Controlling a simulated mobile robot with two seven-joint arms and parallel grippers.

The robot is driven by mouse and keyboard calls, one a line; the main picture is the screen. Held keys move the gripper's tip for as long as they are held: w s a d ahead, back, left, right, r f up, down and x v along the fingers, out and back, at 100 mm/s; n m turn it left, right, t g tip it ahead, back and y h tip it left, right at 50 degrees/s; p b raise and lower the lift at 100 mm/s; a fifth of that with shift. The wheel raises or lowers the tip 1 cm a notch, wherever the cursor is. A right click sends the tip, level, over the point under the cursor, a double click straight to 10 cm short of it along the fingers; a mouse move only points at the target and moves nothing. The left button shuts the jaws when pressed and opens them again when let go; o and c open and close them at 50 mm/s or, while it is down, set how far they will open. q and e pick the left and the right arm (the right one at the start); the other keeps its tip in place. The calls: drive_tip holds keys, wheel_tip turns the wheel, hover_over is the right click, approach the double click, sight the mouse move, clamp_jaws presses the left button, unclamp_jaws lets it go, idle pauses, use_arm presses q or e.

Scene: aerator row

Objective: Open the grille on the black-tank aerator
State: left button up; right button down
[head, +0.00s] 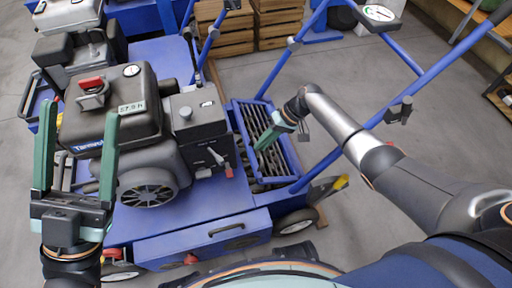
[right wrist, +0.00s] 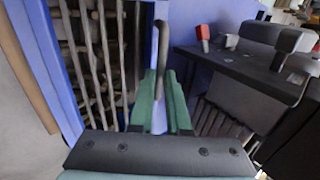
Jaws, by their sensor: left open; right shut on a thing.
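The black-tank aerator (head: 125,105) stands at the front left, with a black tank, a grey engine and a blue deck. Its grille (head: 242,122), a blue frame with dark bars, is at the deck's right end, with tines showing below it. The frame and bars also show in the right wrist view (right wrist: 66,70). My right gripper (head: 264,142) is shut at the grille, its green fingers around a thin grey curved bar (right wrist: 162,45) that looks like a handle. How far the grille stands open I cannot tell. My left gripper (head: 78,112) is open and empty, in front of the tank.
A second aerator with a pale tank (head: 66,14) stands behind at the left. Blue handlebars (head: 425,78) slope past my right arm. Wooden crates (head: 278,22) stand at the back. Grey floor (head: 345,75) lies open to the right of the crates.

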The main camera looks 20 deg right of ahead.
drive_tip(key=shift+d+r+y, duration=0.4)
drive_tip(key=shift+d+r, duration=0.2)
drive_tip(key=shift+d, duration=0.15)
drive_tip(key=shift+d+r, duration=0.3)
drive_tip(key=shift+d, duration=0.45)
drive_tip(key=c, duration=0.9)
unclamp_jaws()
drive_tip(key=shift+p, duration=0.3)
